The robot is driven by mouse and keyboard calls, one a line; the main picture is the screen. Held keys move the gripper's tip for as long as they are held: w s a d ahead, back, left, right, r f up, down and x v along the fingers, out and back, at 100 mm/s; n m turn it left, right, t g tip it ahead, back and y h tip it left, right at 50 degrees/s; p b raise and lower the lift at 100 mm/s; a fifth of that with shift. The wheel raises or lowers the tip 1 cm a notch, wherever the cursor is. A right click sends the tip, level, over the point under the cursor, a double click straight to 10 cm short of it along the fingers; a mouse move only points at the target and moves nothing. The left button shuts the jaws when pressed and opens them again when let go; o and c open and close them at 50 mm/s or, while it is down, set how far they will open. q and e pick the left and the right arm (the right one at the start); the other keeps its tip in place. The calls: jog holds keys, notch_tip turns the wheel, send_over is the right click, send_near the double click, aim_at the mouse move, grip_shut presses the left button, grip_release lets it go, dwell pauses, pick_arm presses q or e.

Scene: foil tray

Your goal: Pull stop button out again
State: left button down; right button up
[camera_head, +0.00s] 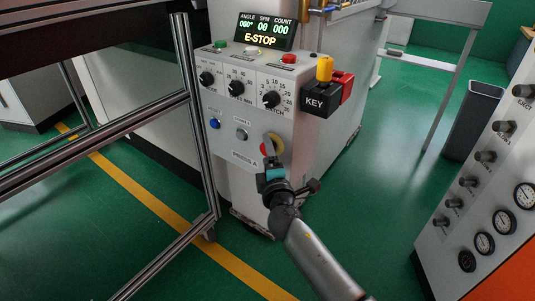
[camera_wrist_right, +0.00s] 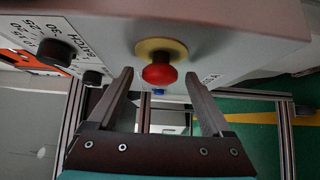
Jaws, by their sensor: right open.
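The red stop button (camera_wrist_right: 159,74) sits on a yellow round base (camera_wrist_right: 161,48) on the front of the white press cabinet. In the right wrist view it stands between and just beyond the fingertips of my right gripper (camera_wrist_right: 158,82). The two fingers are apart and I see no contact with the button. In the head view my right gripper (camera_head: 269,160) is in front of the panel and covers most of the button; part of the yellow base (camera_head: 277,146) shows. The display (camera_head: 264,31) reads E-STOP. My left gripper is in neither view.
Knobs (camera_head: 270,99), a blue button (camera_head: 215,124) and a black KEY box (camera_head: 318,99) are on the cabinet around and above the stop button. A metal frame (camera_head: 197,110) stands at the left. A gauge panel (camera_head: 489,190) stands at the right, with green floor between.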

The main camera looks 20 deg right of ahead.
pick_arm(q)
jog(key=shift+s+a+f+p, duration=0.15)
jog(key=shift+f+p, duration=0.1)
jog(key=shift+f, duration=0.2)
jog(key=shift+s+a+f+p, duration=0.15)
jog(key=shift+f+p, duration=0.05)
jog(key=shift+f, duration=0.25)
pick_arm(e)
jog(key=s+a, duration=0.1)
jog(key=s, duration=1.4)
jog(key=shift+a, duration=0.4)
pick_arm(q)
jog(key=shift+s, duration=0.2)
